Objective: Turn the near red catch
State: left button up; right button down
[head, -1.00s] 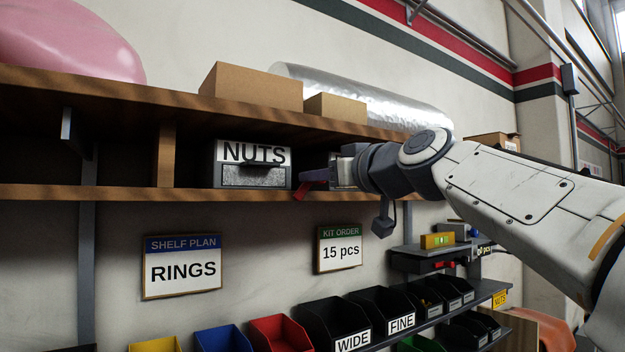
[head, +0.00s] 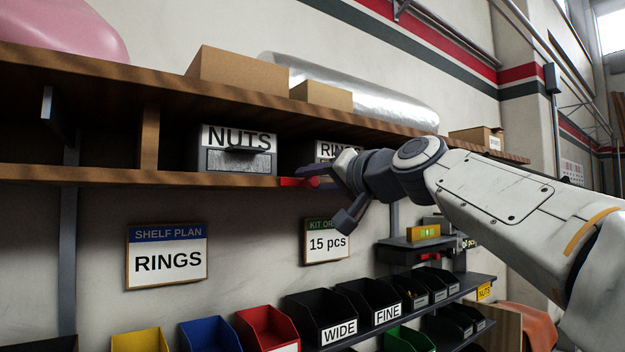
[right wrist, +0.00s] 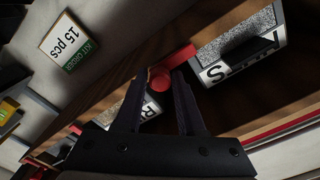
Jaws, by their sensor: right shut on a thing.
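A red catch (head: 292,182) sits at the front edge of the shelf, between the NUTS box and the RINGS box. Its bar lies roughly level along the edge in the head view. In the right wrist view its round red hub (right wrist: 160,78) is between the fingers, with the red bar reaching out past them. My right gripper (head: 322,176) is shut on the catch; its fingers also show in the right wrist view (right wrist: 161,88). The gripper partly hides the catch in the head view. My left gripper is not in view.
The NUTS box (head: 238,160) and the partly hidden RINGS box (head: 325,151) stand on the shelf (head: 110,176). Cartons and a silver roll (head: 390,97) lie on the upper board. Below are the RINGS sign (head: 167,261), the 15 pcs sign (head: 327,246) and several bins.

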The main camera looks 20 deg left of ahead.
jog(key=shift+a+f+m, duration=0.15)
jog(key=shift+f+m, duration=0.35)
jog(key=shift+f, duration=0.05)
jog(key=c, duration=0.7)
grip_release()
jog(key=shift+o, duration=0.2)
jog(key=shift+r, duration=0.1)
jog(key=shift+s+d, duration=0.2)
jog(key=b+v, duration=0.5)
jog(key=v, duration=0.5)
jog(key=shift+b, duration=0.35)
jog(key=shift+r, duration=0.1)
